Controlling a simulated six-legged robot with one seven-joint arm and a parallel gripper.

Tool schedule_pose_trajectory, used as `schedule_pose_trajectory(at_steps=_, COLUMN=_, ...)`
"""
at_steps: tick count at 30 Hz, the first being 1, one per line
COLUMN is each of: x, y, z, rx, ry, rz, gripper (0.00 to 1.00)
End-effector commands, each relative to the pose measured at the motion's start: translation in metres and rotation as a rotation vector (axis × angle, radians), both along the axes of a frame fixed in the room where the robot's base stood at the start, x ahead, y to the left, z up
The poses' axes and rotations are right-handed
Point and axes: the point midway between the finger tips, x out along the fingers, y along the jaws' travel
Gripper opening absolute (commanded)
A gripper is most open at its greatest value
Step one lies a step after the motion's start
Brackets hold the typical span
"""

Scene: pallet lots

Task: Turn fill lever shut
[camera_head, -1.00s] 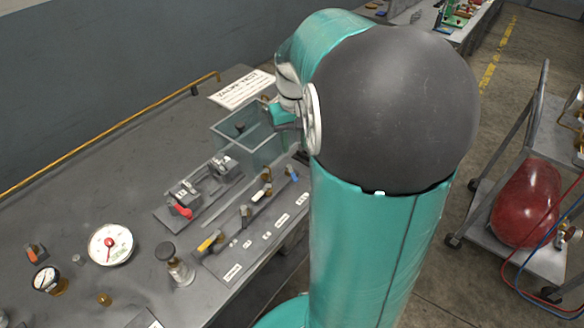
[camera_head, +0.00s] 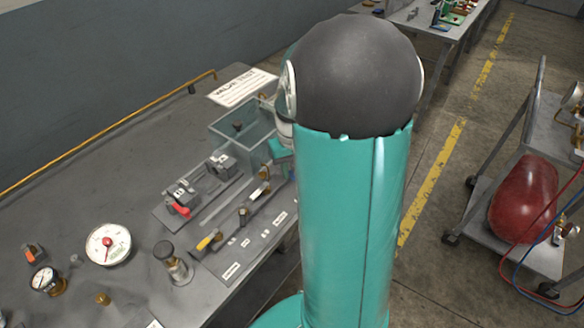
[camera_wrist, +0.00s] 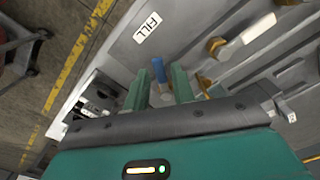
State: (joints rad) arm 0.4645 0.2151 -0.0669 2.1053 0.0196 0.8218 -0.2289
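The fill lever (camera_wrist: 158,69) has a blue handle and stands beside the FILL label (camera_wrist: 148,27) in the wrist view. My gripper (camera_wrist: 157,77) has its two green fingers apart, one on each side of the blue handle, with a visible gap on both sides. The lever's base is partly hidden between the fingers. In the head view my arm hides the fill lever, and only a bit of my wrist shows beside the clear tank (camera_head: 243,135).
A neighbouring valve with a pale handle (camera_wrist: 258,29) and brass body (camera_wrist: 216,47) sits close to the right. The bench also holds a red lever (camera_head: 180,209), a yellow lever (camera_head: 207,241) and a pressure gauge (camera_head: 108,244). A cart with a red tank (camera_head: 523,200) stands right.

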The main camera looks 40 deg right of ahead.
Motion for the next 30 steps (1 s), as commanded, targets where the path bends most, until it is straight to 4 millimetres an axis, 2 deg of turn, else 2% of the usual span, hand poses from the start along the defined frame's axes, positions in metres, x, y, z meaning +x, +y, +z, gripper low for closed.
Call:
schedule_pose_trajectory(at_steps=1, x=0.000, y=0.000, z=0.000, rx=0.000, ry=0.000, rz=0.000, gripper=0.15)
schedule_pose_trajectory(at_steps=3, x=0.000, y=0.000, z=0.000, rx=0.000, ry=0.000, rz=0.000, gripper=0.01)
schedule_pose_trajectory(at_steps=4, x=0.000, y=0.000, z=0.000, rx=0.000, ry=0.000, rz=0.000, gripper=0.00)
schedule_pose_trajectory(at_steps=17, x=0.001, y=0.002, z=0.001, rx=0.000, ry=-0.001, rz=-0.055, gripper=0.00)
schedule_pose_trajectory(at_steps=23, x=0.003, y=0.006, z=0.001, rx=-0.001, ry=-0.001, rz=-0.165, gripper=0.00)
schedule_pose_trajectory(at_steps=30, x=0.008, y=0.014, z=0.001, rx=0.000, ry=-0.001, rz=-0.372, gripper=0.00)
